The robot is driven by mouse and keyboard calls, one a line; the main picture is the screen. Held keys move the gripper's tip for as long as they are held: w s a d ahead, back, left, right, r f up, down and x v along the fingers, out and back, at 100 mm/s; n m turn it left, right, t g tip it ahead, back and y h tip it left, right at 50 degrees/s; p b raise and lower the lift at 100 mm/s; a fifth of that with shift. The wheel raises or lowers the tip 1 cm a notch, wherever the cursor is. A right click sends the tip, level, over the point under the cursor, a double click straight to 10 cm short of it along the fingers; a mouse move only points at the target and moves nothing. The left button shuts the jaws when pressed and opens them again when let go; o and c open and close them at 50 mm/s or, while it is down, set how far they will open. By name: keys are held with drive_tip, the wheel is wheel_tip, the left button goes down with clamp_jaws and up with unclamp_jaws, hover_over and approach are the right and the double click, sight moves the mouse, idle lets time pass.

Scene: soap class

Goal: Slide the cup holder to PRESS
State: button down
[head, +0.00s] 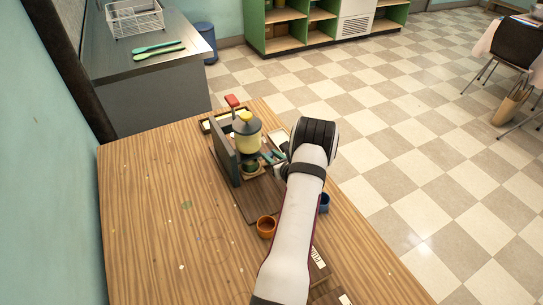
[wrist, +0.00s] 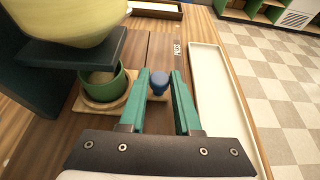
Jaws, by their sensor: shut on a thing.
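The wooden cup holder (wrist: 85,104) carries a green cup (wrist: 113,88) in the wrist view; the cup has something pale inside. Holder (head: 260,173) and cup (head: 250,165) also show in the head view, below the yellowish soap tank (head: 246,140). My gripper (wrist: 160,78), with teal fingers, is shut on a blue knob (wrist: 159,83) to the right of the cup; the knob's join to the holder is not clear. A small white label (wrist: 177,47), probably PRESS, lies on the board beyond my fingertips. The holder is nearer to me than this label.
A dark upright panel (head: 224,150) stands left of the tank. A red-topped part (head: 232,101) stands behind it. A long white tray (wrist: 215,85) lies right of my gripper. An orange cup (head: 266,227) and a blue cup (head: 325,203) stand nearer. The table's left side is mostly clear.

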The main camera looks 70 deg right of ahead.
drive_tip(key=shift+w, duration=0.1)
idle(0.7)
drive_tip(key=shift+w+d, duration=1.3)
drive_tip(key=shift+d, duration=0.1)
drive_tip(key=c, duration=0.6)
unclamp_jaws()
drive_tip(key=v, duration=1.6)
drive_tip(key=shift+f, duration=0.2)
